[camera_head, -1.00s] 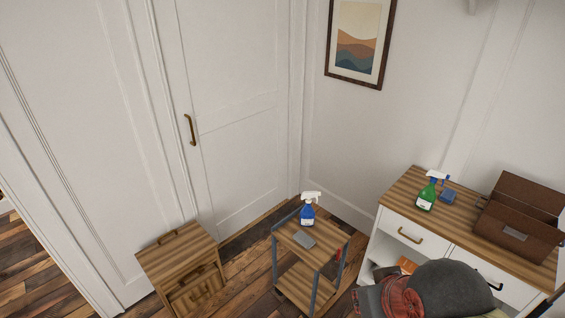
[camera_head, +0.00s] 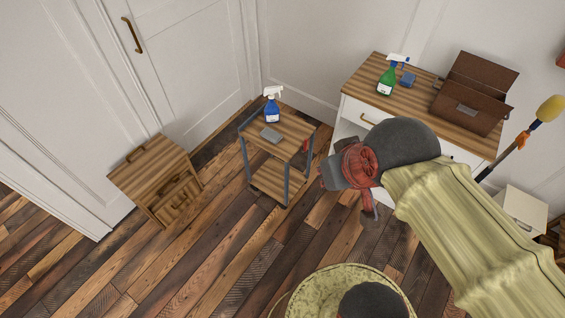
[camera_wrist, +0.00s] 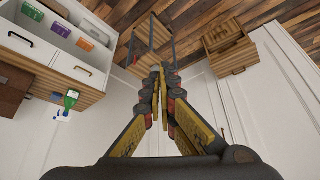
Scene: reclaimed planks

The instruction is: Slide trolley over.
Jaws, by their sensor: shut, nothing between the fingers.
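The trolley (camera_head: 291,149) is a small two-tier cart with wooden shelves and dark grey posts, standing on the plank floor near the door. In the wrist view the trolley (camera_wrist: 152,32) appears beyond the fingertips. My gripper (camera_wrist: 163,70) is shut and empty there, its fingers pointing toward the trolley; any contact cannot be told. In the head view my arm's dark, red-banded part shows right of the trolley, and the fingers are hidden.
A wooden drawer cabinet (camera_head: 146,178) stands left of the trolley. A white dresser (camera_head: 354,112) on the right bears a green spray bottle (camera_head: 387,81), a blue sponge (camera_head: 407,79) and a brown box (camera_head: 474,96). Plank floor (camera_head: 220,262) in front is open.

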